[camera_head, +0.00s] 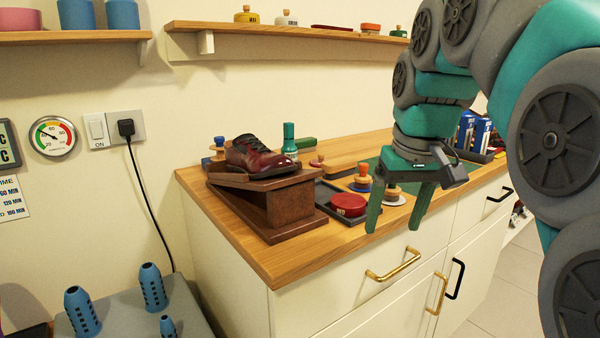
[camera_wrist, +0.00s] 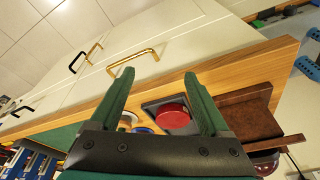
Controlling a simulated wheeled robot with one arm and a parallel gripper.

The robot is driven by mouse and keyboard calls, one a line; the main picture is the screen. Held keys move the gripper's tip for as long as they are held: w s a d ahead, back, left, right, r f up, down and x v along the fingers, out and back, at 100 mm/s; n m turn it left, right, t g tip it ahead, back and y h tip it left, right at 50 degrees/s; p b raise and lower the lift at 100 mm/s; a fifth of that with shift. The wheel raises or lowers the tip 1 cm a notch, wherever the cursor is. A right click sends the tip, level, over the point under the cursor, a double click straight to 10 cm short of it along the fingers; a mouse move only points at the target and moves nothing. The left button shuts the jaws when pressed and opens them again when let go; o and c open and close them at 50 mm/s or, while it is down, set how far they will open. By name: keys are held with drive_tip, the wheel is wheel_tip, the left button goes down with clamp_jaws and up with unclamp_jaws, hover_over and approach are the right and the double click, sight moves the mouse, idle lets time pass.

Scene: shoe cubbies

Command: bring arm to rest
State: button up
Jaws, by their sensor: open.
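My gripper (camera_head: 400,205) is open, with its two green fingers pointing down and spread apart. It hangs in front of the counter's front edge, to the right of the red round tin, and holds nothing. In the wrist view my gripper (camera_wrist: 160,92) shows both fingers apart with nothing between them. The wooden counter edge, a drawer front and a brass handle (camera_wrist: 133,62) lie beyond the fingers. My arm rises from the gripper to the upper right in the head view.
A dark red shoe (camera_head: 258,154) sits on a brown wooden stand (camera_head: 275,205). The red tin (camera_head: 348,205) rests in a dark tray. Stacked knobbed items stand behind my gripper. Wall shelves (camera_head: 290,33) hang above. Brass handles (camera_head: 395,264) stick out from the cabinet front.

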drive_tip(key=s+f+m+g, duration=0.1)
drive_tip(key=s+f+g, duration=0.3)
drive_tip(key=s+f, duration=2.1)
drive_tip(key=shift+s+f+g+h, duration=0.3)
drive_tip(key=shift+f, duration=0.6)
